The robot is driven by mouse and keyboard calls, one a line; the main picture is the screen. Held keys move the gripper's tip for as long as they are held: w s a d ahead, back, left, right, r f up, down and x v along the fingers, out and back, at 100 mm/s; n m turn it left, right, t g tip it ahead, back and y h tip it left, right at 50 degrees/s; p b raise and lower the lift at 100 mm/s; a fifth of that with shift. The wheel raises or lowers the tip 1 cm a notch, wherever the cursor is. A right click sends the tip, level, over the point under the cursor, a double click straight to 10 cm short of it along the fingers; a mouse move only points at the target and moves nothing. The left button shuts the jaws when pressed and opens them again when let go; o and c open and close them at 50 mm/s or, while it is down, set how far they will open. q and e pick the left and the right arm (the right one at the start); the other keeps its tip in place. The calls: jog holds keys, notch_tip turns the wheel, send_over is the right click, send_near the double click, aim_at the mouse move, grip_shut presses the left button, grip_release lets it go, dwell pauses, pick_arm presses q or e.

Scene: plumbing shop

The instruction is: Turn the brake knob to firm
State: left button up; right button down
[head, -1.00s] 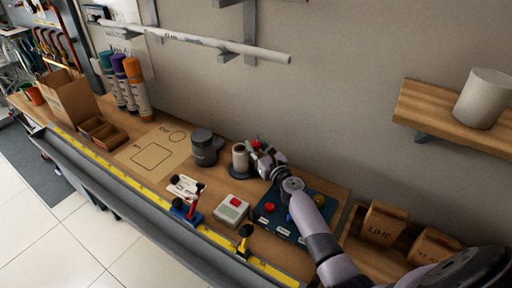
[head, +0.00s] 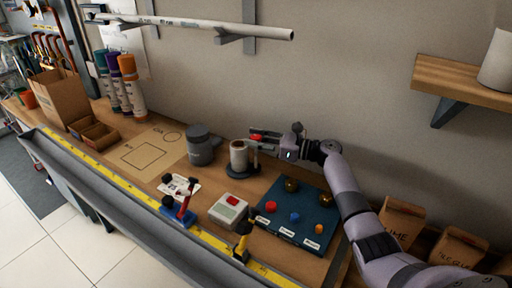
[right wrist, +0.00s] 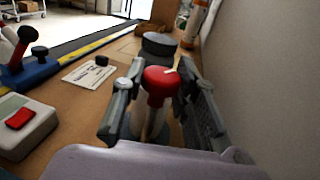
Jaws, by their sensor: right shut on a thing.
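The red brake knob (head: 256,138) sits on top of a pale post beside a spool (head: 239,156), on a dark round base (head: 243,171). My right gripper (head: 262,137) reaches in from the right at knob height. In the right wrist view the red knob (right wrist: 160,82) is between the two fingers, with a short white pointer mark on its top toward the upper right. The gripper is shut on it. No firm or soft marking can be read. My left gripper is not in view.
A dark grey lidded canister (head: 201,147) stands left of the spool. A blue panel with coloured knobs (head: 296,216), a grey box with a red button (head: 228,209) and a red-handled lever on a blue base (head: 180,213) are nearer the front. The wall is close behind.

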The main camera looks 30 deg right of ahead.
jog(key=shift+r+y, duration=0.1)
jog(key=shift+y, duration=0.2)
jog(key=c, duration=1.2)
grip_release()
jog(key=shift+v, duration=3.75)
jog(key=shift+w+d, duration=0.1)
